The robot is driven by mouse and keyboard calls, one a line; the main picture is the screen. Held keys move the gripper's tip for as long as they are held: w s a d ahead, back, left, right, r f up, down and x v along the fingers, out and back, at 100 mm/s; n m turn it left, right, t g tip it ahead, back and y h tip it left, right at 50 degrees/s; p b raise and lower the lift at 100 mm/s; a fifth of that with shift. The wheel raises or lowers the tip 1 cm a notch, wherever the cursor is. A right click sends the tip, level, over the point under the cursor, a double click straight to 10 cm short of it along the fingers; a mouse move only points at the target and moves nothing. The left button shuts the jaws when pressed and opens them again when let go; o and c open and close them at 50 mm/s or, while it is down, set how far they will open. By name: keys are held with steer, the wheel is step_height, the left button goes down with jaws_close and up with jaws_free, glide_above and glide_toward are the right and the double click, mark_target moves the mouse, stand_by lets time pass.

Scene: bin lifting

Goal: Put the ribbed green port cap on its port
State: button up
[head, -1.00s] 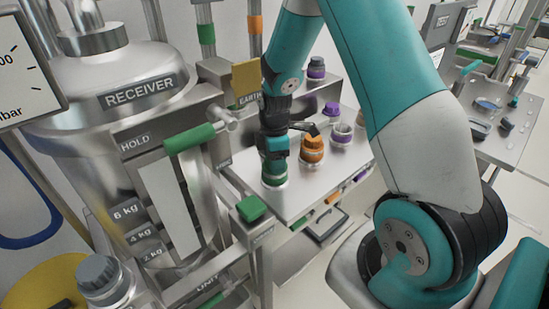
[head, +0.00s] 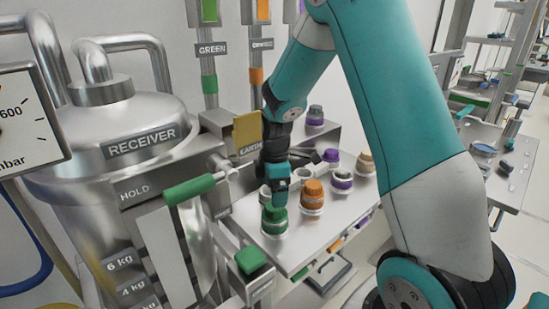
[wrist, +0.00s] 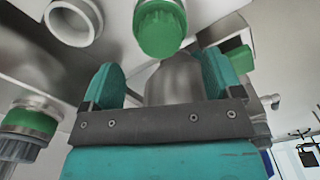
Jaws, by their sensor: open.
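The ribbed green cap (head: 274,217) sits upright on a pale collar at the front left of the steel bench in the head view. It also shows in the wrist view (wrist: 160,30), just beyond the fingers and clear of them. My gripper (head: 279,196) is right above and slightly behind the cap, pointing down. In the wrist view its two teal fingers (wrist: 160,80) are apart, with nothing between them. Whether the cap is fully seated on its collar cannot be told.
An open white port (wrist: 73,22) is beside the green cap. A green handle (head: 190,190) and the receiver tank (head: 125,125) are at left.

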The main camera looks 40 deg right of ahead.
step_height(320, 180, up, 11)
steer(key=shift+r+b, duration=0.2)
steer(key=shift+b, duration=0.1)
stand_by(0.4)
